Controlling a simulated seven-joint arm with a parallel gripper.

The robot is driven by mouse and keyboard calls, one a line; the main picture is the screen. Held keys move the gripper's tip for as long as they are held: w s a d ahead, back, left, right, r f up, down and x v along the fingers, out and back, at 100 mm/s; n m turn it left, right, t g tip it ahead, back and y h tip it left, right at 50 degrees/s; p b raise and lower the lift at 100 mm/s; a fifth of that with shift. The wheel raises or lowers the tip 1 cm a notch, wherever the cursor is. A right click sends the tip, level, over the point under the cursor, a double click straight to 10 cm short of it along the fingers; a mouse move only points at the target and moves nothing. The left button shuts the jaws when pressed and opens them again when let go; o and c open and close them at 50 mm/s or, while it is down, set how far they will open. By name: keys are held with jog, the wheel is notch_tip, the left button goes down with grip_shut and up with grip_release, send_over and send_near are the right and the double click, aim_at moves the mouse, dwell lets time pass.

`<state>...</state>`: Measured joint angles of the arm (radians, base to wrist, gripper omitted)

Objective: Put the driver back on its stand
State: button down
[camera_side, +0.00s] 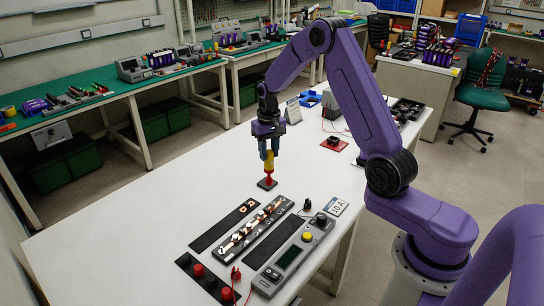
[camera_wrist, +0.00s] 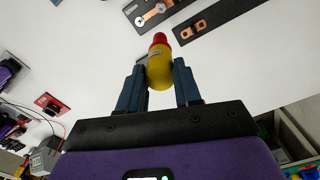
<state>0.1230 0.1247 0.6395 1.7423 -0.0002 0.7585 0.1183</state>
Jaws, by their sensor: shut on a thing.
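The driver (camera_side: 269,163) has a yellow handle and a red lower end. It hangs upright below my gripper (camera_side: 268,151) in the side view. The wrist view shows the driver (camera_wrist: 160,70) between the two dark fingers of my gripper (camera_wrist: 160,66), which is shut on the handle. A small dark square base (camera_side: 262,185), which looks like the stand, lies on the white table right under the red end. I cannot tell whether the red end touches it.
A rack of copper busbars (camera_side: 233,244) lies between dark mats (camera_side: 212,234). A grey meter (camera_side: 283,266), a block with red knobs (camera_side: 186,263) and a "10 A" card (camera_side: 337,207) are nearby. A red plate (camera_side: 342,146) lies behind. The table's left is clear.

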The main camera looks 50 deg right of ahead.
jog(key=w+d+f, duration=0.5)
jog(key=w+d, duration=0.2)
jog(key=shift+d+f, duration=0.15)
jog(key=shift+d, duration=0.15)
dwell(0.4)
jog(key=shift+w+f, duration=0.1)
jog(key=shift+f, duration=1.05)
dwell(0.4)
jog(key=c, duration=0.7)
grip_release()
